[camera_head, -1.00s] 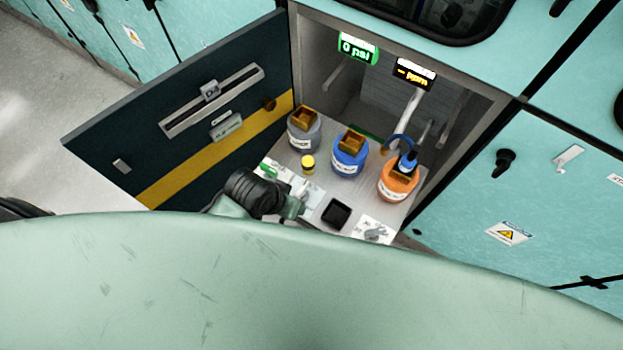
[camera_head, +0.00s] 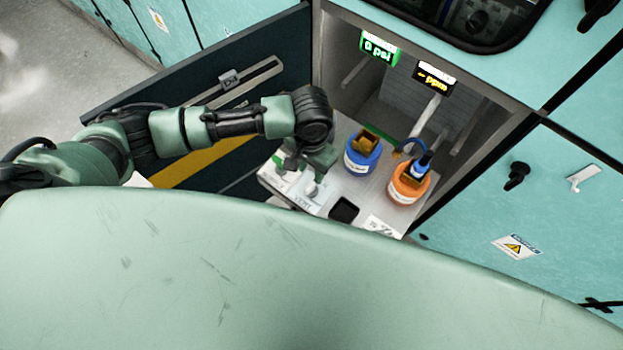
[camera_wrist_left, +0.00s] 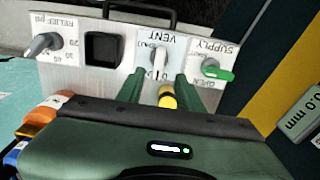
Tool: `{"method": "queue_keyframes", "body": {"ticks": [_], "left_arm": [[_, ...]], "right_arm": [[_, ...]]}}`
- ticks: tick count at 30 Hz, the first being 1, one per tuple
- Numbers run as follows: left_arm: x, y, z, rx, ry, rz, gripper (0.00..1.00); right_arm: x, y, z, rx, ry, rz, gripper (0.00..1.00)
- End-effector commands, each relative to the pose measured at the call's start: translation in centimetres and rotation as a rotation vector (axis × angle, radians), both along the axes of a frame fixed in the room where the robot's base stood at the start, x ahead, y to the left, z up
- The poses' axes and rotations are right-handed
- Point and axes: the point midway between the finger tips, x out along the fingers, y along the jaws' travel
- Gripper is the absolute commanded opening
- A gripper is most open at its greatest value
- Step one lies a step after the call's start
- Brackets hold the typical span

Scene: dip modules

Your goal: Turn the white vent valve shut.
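The white vent valve (camera_head: 311,188) sits on the grey panel at the front of the open cabinet, beside its VENT label. In the left wrist view its white handle (camera_wrist_left: 158,62) stands out from the VENT plate. My left gripper (camera_head: 298,172) is above the panel, pointing down at it. In the left wrist view its two green fingers (camera_wrist_left: 158,84) are apart, with the vent handle seen in the gap between them. I see no finger touching the handle. The end of the handle's label is partly hidden. My right gripper is not in view.
The green supply valve (camera_wrist_left: 215,72) and grey relief valve (camera_wrist_left: 42,44) flank the vent. A black square (camera_head: 344,209) lies between vent and relief. A blue jar (camera_head: 362,160) and an orange jar (camera_head: 408,184) stand behind. The open cabinet door (camera_head: 250,70) is under my left arm.

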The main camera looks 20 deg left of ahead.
Motion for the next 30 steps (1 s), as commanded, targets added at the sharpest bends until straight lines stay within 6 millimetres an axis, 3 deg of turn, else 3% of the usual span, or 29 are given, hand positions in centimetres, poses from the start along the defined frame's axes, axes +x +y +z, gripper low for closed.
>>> {"method": "queue_keyframes", "body": {"ticks": [13,25,29,30], "left_arm": [[0.0,-0.1,-6.4,-0.001,0.0,0.0,0.36],[0.0,-0.1,-7.4,-0.002,-0.002,-0.002,0.36],[0.0,-0.1,-7.4,-0.002,-0.002,-0.002,0.03],[0.0,-0.1,-7.4,-0.002,-0.002,-0.002,0.0]], "right_arm": [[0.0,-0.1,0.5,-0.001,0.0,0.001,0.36],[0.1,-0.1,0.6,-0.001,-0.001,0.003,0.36],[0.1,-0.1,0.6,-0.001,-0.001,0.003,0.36],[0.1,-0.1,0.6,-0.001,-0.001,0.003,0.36]]}}
